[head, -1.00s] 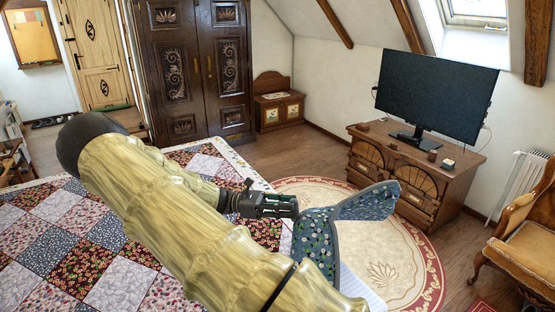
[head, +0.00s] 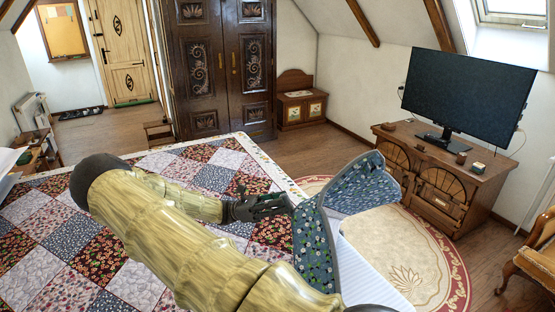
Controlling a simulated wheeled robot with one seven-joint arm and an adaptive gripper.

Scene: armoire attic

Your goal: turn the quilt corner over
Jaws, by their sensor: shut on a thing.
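The patchwork quilt (head: 110,259) lies over the bed at the left and lower middle, with a pale flowered border along its far right edge. My gripper (head: 288,205) is right of centre, above the bed's right side. The flap stands up from the gripper, bent, with one part hanging down and one reaching right. White striped bedding (head: 372,268) shows below the lifted flap. My arm hides the middle of the quilt.
A round cream rug (head: 420,240) lies on the wooden floor right of the bed. A low carved cabinet (head: 440,185) with a television (head: 468,95) stands beyond it. A dark wardrobe (head: 222,70) stands behind the bed, and an armchair (head: 543,245) is at the right edge.

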